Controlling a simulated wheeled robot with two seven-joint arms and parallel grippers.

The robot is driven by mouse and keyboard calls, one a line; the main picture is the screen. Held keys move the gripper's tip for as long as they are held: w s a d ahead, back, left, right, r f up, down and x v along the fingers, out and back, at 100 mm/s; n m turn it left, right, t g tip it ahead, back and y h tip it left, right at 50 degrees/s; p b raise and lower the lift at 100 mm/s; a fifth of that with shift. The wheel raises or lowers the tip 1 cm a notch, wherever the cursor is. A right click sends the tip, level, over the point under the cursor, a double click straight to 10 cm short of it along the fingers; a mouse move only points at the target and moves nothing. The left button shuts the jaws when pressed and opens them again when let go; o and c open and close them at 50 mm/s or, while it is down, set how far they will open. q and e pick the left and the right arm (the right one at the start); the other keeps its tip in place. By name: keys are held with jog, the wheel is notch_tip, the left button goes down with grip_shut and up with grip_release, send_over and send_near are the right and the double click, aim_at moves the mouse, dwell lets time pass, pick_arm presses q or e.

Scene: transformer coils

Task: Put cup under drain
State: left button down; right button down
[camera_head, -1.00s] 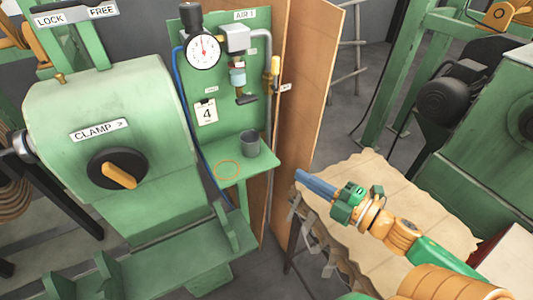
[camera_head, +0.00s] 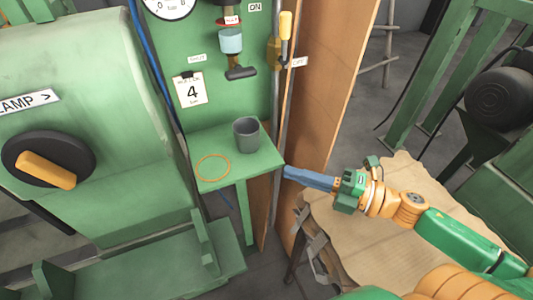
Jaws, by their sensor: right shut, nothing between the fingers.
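A dark grey cup (camera_head: 247,137) stands upright on a small green shelf (camera_head: 215,147), toward its right back part. An orange ring mark (camera_head: 214,180) is on the shelf to the left and in front of the cup. The drain (camera_head: 240,73), a dark piece below a blue-tinted bowl (camera_head: 231,41), hangs on the green panel above the shelf. My right gripper (camera_head: 288,172) is shut and empty, its blue-grey fingers pointing left beside the shelf's right edge, apart from the cup. My left gripper is not in view.
A green machine with a black and orange clamp knob (camera_head: 48,160) stands at the left. A pipe and wooden board (camera_head: 325,70) rise right of the panel. A brown-covered table (camera_head: 370,245) lies under my right arm. A card marked 4 (camera_head: 191,91) hangs on the panel.

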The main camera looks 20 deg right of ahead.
aim_at(267, 163)
jog(key=x, duration=0.5)
jog(key=shift+w+a, duration=0.1)
jog(key=shift+w, duration=0.05)
jog(key=w, duration=0.3)
jog(key=shift+w, duration=0.45)
jog(key=shift+f, duration=0.1)
